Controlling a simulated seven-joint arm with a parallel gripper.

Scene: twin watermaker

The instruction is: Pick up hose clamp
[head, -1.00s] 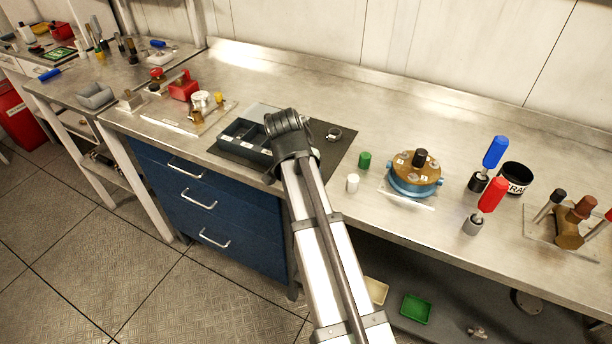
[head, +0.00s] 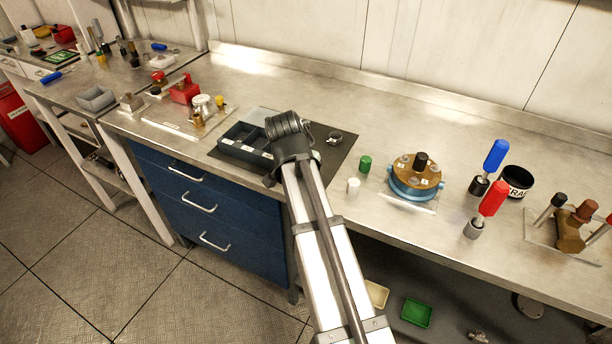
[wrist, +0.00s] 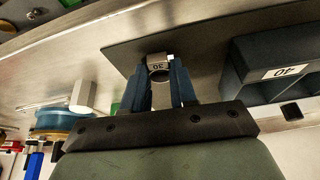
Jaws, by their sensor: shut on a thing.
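The hose clamp (wrist: 157,60) is a small metal ring with a light, numbered tab. In the wrist view it sits between the two blue fingers of my gripper (wrist: 160,82), which are shut on it over the dark mat. In the head view a small ring that looks like the clamp (head: 335,138) shows on or just above the mat (head: 338,158), right of my wrist. My wrist mostly hides the fingers there, so I cannot tell the clamp's height.
A dark compartment box (head: 243,146) stands left of my wrist and in the wrist view (wrist: 283,73). Green (head: 365,163) and white (head: 353,186) caps and a blue round housing (head: 414,190) are to the right. The bench behind is clear.

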